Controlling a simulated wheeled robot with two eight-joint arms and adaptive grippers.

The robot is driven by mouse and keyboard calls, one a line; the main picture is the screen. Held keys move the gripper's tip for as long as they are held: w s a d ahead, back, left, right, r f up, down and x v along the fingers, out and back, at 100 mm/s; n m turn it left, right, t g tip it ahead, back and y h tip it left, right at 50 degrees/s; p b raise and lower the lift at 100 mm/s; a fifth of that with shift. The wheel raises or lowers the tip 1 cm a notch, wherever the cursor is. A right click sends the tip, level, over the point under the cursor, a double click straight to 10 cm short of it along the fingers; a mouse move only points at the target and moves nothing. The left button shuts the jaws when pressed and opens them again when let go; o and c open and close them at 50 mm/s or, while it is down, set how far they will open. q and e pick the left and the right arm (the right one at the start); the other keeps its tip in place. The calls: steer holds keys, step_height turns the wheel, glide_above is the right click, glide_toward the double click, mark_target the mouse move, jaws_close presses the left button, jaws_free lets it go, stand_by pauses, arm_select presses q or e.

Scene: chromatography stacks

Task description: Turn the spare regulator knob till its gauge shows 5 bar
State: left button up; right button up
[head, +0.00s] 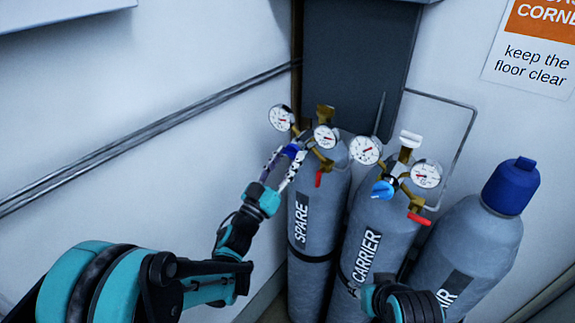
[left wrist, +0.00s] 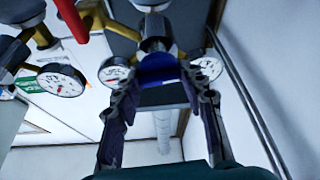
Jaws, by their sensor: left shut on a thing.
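The spare cylinder (head: 318,215) stands at the left of the row, with a brass regulator and two round white gauges, one on the left (head: 281,118) and one on the right (head: 326,136). Their needles show, but the values are too small to read. My left gripper (head: 283,162) is shut on the blue spare regulator knob (head: 291,152). In the left wrist view the knob (left wrist: 158,70) sits between the two fingers, partly hidden by them. A gauge shows on each side of it, left (left wrist: 113,72) and right (left wrist: 207,67).
The carrier cylinder (head: 376,235) stands close on the right, with its own gauges, blue knob (head: 383,188) and red lever (head: 419,219). A blue-capped cylinder (head: 470,245) stands further right. A wall rail (head: 150,132) runs along the left wall.

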arm_select(q)
steer(key=o, duration=1.2)
steer(key=shift+c, duration=0.2)
steer(key=shift+s, duration=0.1)
steer(key=v, duration=0.7)
steer(key=shift+s+a+f, duration=0.1)
steer(key=shift+a+f, duration=0.05)
